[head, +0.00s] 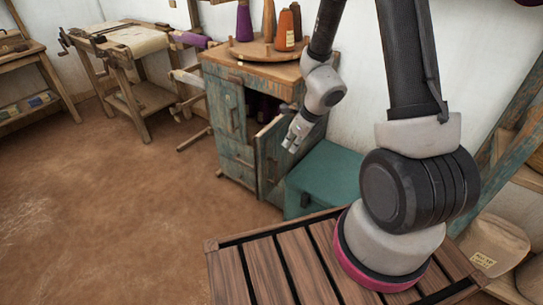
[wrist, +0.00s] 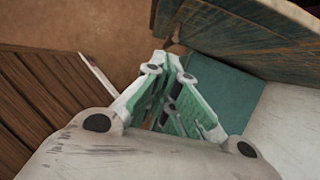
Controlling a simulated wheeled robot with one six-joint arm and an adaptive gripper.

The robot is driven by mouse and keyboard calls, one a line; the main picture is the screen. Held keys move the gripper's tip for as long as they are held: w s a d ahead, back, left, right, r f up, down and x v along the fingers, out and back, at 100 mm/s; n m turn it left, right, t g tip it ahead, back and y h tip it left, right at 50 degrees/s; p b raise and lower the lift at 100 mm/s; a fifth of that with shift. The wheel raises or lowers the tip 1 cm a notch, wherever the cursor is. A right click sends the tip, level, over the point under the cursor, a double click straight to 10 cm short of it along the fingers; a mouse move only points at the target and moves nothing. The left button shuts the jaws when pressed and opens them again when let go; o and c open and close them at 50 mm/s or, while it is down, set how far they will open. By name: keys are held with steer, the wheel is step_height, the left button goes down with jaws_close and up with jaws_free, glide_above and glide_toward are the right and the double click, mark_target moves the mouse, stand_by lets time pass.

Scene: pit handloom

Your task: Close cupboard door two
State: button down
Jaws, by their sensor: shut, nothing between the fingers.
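The cupboard (head: 235,170) is a weathered blue-green wooden cabinet with a brown top. Its right-hand door (head: 268,155) stands swung open, showing a dark inside with dim shapes. The left-hand door (head: 226,108) looks closed. My gripper (head: 291,143) is shut and empty, beside the upper part of the open door, on its right side in the head view. In the wrist view, the shut fingertips (wrist: 172,58) point toward the lower edge of a weathered plank panel (wrist: 245,35), which looks like the open door. I cannot tell whether they touch it.
A teal chest (head: 325,178) stands right of the open door, below my gripper. Thread cones (head: 285,30) stand on a round wooden tray on the cupboard top. A wooden bench (head: 140,45) stands further left. The earthen floor (head: 110,210) in front is clear.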

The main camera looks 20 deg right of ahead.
steer(key=w+a+f, duration=0.4)
steer(key=w+f, duration=0.1)
steer(key=f, duration=0.3)
steer(key=shift+w+a+f, duration=0.35)
steer(key=shift+a+f, duration=0.05)
